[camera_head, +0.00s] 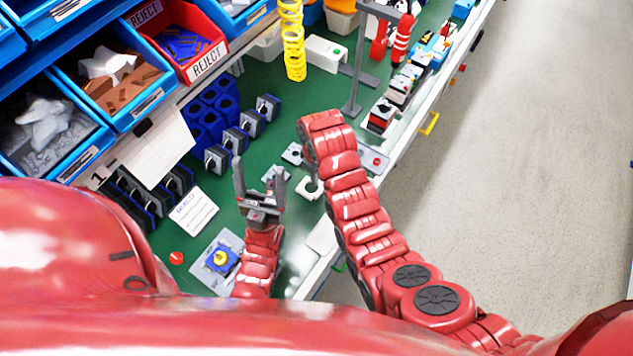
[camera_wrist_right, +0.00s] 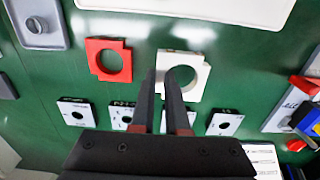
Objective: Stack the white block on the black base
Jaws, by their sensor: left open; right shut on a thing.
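The white block (camera_wrist_right: 199,70) is a flat piece with a round hole, over the green table in the right wrist view. It also shows in the head view (camera_head: 301,191), partly behind my right arm. My right gripper (camera_wrist_right: 174,75) is shut on its wall, with one finger at the hole and one outside its left edge. In the head view this gripper is hidden by its arm. My left gripper (camera_head: 260,188) is open and empty, left of the white block. I cannot tell which piece is the black base; several dark blocks with grey faces (camera_head: 240,140) stand at the back left.
A red block with a hole (camera_wrist_right: 92,58) lies left of the white one. Several small grey plates (camera_wrist_right: 225,124) lie nearby. A grey tray with a blue and yellow piece (camera_head: 221,258) is near my left arm. A stand (camera_head: 352,108) rises behind my right arm. Bins line the left.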

